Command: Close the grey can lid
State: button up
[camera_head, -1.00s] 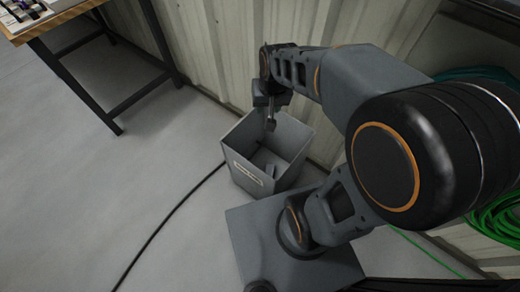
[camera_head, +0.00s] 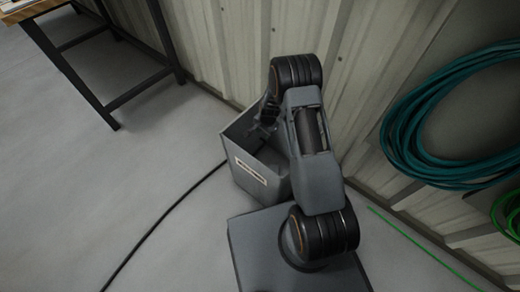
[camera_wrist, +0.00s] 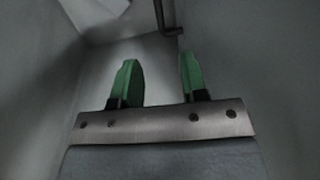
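The grey can (camera_head: 240,178) is a square, open-topped bin with a pale label on its front, standing by the wall. I cannot make out its lid as a separate part in the head view. My gripper (camera_head: 268,112) is at the can's far side, by its opening, and my arm covers the right part of the can. In the wrist view, my gripper (camera_wrist: 158,80) has its two green fingers apart with nothing between them. Grey panels (camera_wrist: 228,60) surround it, and a dark bent bar (camera_wrist: 170,25) shows just beyond the fingertips.
A corrugated wall (camera_head: 225,45) runs behind the can. A bench with dark legs (camera_head: 85,80) stands at the upper left. A black cable (camera_head: 160,222) crosses the floor to the can. Teal hose coils (camera_head: 440,130) hang at the right.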

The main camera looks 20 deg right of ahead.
aim_at(260, 148)
jog(key=f+b, duration=0.2)
jog(key=f, duration=0.2)
jog(key=w+f+b, duration=0.1)
jog(key=f, duration=0.4)
jog(key=a+f+b, duration=0.1)
jog(key=f+b, duration=0.1)
jog(key=f, duration=0.3)
jog(key=shift+w+f+b, duration=0.15)
jog(key=shift+w+b, duration=0.15)
jog(key=shift+w, duration=0.05)
grip_shut()
